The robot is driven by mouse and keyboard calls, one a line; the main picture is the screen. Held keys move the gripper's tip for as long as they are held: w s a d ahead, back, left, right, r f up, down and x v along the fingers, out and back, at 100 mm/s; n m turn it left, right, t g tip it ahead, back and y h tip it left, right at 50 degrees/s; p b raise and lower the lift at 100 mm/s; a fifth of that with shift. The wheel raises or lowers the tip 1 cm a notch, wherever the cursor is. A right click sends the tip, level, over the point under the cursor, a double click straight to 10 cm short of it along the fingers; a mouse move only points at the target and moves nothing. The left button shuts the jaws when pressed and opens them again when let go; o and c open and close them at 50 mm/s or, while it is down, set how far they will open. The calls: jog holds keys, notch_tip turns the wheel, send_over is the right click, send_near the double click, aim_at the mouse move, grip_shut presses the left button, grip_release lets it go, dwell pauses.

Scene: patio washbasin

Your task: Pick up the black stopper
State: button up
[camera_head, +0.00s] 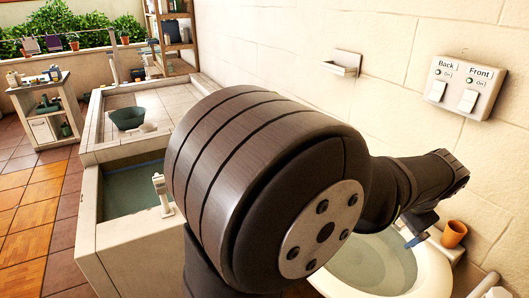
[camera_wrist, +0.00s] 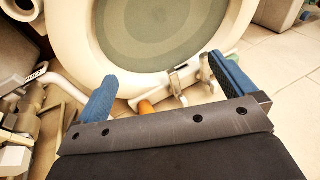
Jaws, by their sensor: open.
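I cannot make out a black stopper in either view. The round white washbasin (camera_head: 436,277), with greenish water in it, is at the lower right of the head view. It also fills the top of the wrist view (camera_wrist: 86,47). My gripper (camera_wrist: 164,88) is open, with its two blue fingers wide apart and nothing between them that I can see it holding. In the head view my gripper (camera_head: 420,238) is partly hidden at the basin's far rim, beside the orange cup. My arm covers much of the middle of that view and part of the basin.
An orange cup (camera_head: 453,234) stands near the wall and shows in the wrist view (camera_wrist: 145,107). A metal tap (camera_wrist: 178,85) is near the basin rim. A switch panel (camera_head: 467,88) and soap holder (camera_head: 342,63) are on the wall. A green bowl (camera_head: 128,118) stands farther left.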

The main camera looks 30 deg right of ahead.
jog(key=shift+c, duration=0.4)
jog(key=c, duration=1.2)
jog(key=shift+o, duration=0.2)
jog(key=g+h, duration=0.2)
jog(key=g, duration=0.2)
send_near(355, 253)
jog(key=f, duration=0.2)
jog(key=d+f, duration=0.1)
jog(key=shift+s+d, duration=0.1)
jog(key=shift+s, duration=0.3)
jog(key=shift+w+x, duration=0.2)
jog(key=shift+x, duration=1.1)
jog(key=shift+w+x, duration=0.15)
jog(key=shift+x, duration=1.15)
